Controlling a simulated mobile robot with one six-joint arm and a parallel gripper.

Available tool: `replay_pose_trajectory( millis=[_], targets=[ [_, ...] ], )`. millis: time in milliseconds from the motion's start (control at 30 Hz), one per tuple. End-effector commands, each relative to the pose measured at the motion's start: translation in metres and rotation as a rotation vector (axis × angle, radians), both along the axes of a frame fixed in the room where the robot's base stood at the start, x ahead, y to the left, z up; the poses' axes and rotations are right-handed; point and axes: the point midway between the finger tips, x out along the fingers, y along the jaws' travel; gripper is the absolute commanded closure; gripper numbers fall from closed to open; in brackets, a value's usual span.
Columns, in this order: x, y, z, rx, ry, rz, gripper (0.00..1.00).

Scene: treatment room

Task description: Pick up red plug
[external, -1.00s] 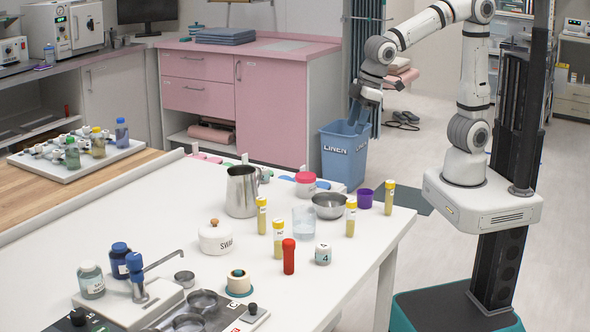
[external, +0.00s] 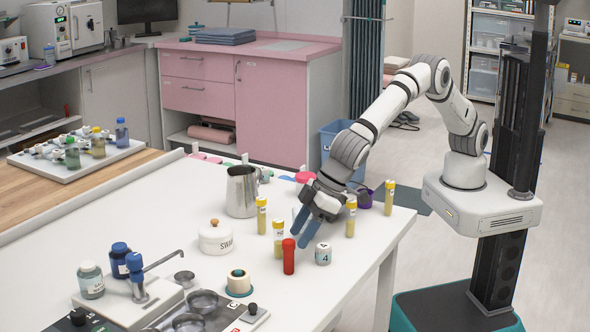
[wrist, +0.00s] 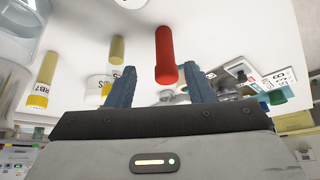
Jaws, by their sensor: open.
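The red plug (external: 288,256) is a red tube with a wider cap, standing upright on the white table near its front edge. In the wrist view the red plug (wrist: 165,56) lies ahead of and between the two blue fingers. My gripper (external: 299,230) is open and empty, low over the table just behind and right of the plug's top. Its fingers also show in the wrist view (wrist: 160,85), spread apart. I cannot tell whether a finger touches the plug.
Yellow-capped tubes (external: 278,239) stand close to the left of the plug, with another tube (external: 351,216) to the right. A metal jug (external: 242,191) and a swab jar (external: 215,238) stand further left.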

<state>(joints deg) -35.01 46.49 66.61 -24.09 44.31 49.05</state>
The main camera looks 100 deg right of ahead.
Motion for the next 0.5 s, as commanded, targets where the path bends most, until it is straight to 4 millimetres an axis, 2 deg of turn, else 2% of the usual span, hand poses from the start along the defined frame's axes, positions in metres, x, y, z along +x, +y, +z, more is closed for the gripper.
replay_pose_trajectory(
  millis=[367, 500],
  targets=[
    [0.018, 0.004, -0.037, -0.003, 0.002, 0.001, 0.52],
    [0.026, 0.007, -0.056, -0.002, 0.002, 0.0, 0.52]
  ],
)
